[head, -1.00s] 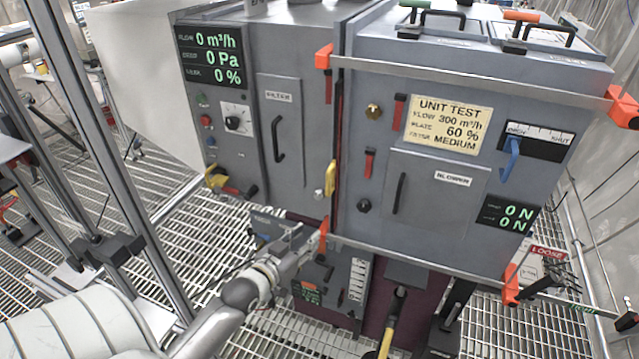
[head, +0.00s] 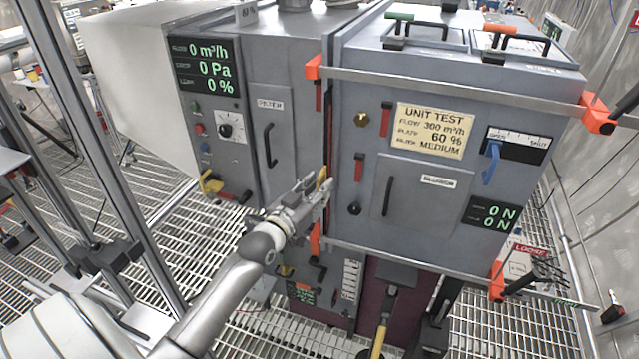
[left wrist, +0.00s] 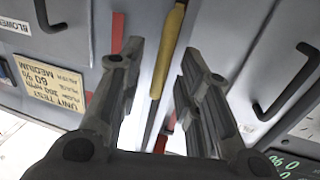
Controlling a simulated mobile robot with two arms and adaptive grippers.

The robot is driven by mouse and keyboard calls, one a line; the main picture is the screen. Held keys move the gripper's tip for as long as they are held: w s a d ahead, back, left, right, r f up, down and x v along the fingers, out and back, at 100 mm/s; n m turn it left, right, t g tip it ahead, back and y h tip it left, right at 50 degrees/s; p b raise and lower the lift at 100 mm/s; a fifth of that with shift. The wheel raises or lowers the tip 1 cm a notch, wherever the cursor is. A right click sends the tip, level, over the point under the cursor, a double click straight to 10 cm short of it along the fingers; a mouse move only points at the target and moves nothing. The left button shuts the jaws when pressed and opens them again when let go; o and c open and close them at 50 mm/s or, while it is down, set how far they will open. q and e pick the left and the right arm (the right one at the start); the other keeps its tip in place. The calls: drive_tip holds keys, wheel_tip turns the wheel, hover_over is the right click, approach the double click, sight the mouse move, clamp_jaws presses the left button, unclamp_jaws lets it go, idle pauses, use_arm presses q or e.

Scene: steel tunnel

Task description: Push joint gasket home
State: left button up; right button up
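A narrow joint (head: 329,120) with a dark strip runs upright between the grey filter cabinet (head: 285,55) and the grey blower cabinet (head: 345,245). I cannot tell for sure which strip is the gasket. A yellow bar (head: 322,176) stands at the joint. It also shows in the left wrist view (left wrist: 168,45), between my fingers. My left gripper (head: 323,190) is at the lower half of the joint, fingers towards it. In the left wrist view my left gripper (left wrist: 161,48) is open and empty, apart from the bar.
Orange corner clamps (head: 313,67) and a metal bar (head: 450,88) frame the blower cabinet. Door handles (head: 270,145) and a blue lever (head: 492,160) stick out. A yellow-handled tool (head: 381,335) is below. Open grating floor lies to the left.

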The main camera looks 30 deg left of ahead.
use_arm(q)
drive_tip(key=shift+w, duration=0.6)
clamp_jaws()
